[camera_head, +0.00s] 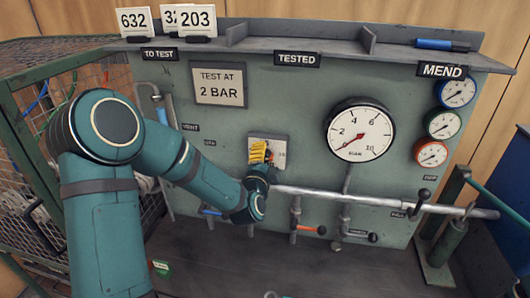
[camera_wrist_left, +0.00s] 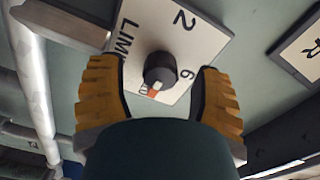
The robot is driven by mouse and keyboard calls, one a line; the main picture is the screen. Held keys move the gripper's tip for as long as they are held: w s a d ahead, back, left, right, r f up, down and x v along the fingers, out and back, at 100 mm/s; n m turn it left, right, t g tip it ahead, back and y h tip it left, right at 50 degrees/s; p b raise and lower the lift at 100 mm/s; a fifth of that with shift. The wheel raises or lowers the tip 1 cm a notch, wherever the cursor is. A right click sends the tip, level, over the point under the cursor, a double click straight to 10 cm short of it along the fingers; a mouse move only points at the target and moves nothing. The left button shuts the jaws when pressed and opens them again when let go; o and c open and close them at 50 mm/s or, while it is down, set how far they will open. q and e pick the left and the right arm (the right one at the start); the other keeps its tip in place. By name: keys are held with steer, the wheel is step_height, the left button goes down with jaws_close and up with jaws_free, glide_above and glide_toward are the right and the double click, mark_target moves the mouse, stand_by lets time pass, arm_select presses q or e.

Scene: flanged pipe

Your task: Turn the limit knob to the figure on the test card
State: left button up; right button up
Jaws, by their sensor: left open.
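The test card (camera_head: 219,86) on the panel reads "TEST AT 2 BAR". The limit knob (camera_wrist_left: 160,70) is a dark round knob on a white plate (camera_wrist_left: 196,42) marked "LIM", 2 and 6. A pale mark shows on the knob's lower side, beside an orange-red patch; the figure there is partly hidden. My left gripper (camera_head: 262,153) is in front of the plate and hides the knob in the head view. In the wrist view its yellow fingers (camera_wrist_left: 158,78) are open, one on each side of the knob, with gaps to it. My right gripper is out of view.
A large gauge (camera_head: 360,130) is right of the plate, its needle at the lower left. A pale horizontal pipe (camera_head: 390,201) runs below, with small valves (camera_head: 308,230) under it. Number cards (camera_head: 134,22) stand on the top shelf. A wire cage (camera_head: 30,150) is at left.

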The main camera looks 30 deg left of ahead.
arm_select(q)
steer(key=shift+w+a, duration=0.1)
steer(key=shift+w, duration=0.25)
jaws_close()
stand_by(0.3)
